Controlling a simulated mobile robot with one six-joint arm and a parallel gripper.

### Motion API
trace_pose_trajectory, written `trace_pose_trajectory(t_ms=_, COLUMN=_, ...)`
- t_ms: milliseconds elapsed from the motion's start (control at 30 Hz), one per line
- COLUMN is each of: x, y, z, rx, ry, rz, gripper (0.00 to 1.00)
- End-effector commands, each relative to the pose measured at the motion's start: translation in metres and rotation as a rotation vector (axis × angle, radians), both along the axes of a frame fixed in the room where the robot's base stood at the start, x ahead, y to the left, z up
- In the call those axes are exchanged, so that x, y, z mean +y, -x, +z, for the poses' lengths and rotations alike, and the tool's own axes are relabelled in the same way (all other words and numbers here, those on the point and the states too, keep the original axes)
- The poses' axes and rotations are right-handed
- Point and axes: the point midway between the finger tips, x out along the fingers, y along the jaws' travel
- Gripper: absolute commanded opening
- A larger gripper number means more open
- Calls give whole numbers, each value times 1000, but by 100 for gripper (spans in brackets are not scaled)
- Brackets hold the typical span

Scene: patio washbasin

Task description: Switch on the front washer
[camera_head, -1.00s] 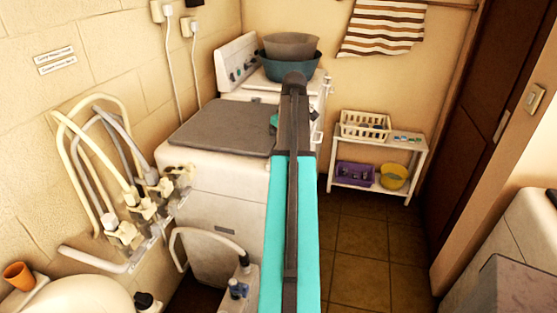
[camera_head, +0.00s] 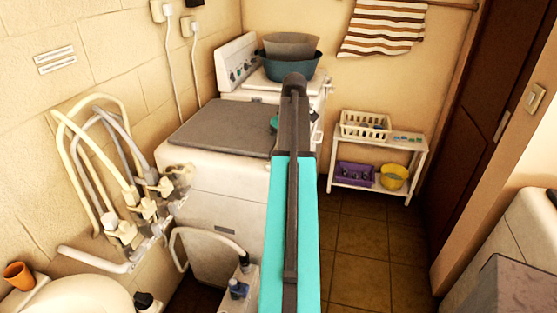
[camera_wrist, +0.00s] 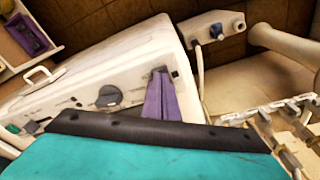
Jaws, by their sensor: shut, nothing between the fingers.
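The front washer (camera_head: 215,180) is a white machine with a grey lid (camera_head: 225,128), beside the wall. My arm hides its right side in the head view. In the wrist view its pale control panel (camera_wrist: 75,108) appears tilted, with a large dark round knob (camera_wrist: 108,96) and small marks. My gripper (camera_wrist: 161,76) shows as purple fingers, shut and empty, over the panel to the right of the knob. Whether the fingers touch the panel I cannot tell. In the head view my arm hides the gripper.
A second machine with a knobbed back panel (camera_head: 238,62) and stacked basins (camera_head: 290,62) stands behind. Taps and hoses (camera_head: 130,215) line the left wall. A white shelf (camera_head: 345,183) with baskets stands at the back. The tiled floor (camera_head: 365,250) right of my arm is clear.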

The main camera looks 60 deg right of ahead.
Motion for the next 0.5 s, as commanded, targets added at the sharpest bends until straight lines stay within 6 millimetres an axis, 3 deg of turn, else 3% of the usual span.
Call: trace_pose_trajectory(t_ms=500, x=0, y=0, z=-5, rx=0, ry=0, rz=0, gripper=0)
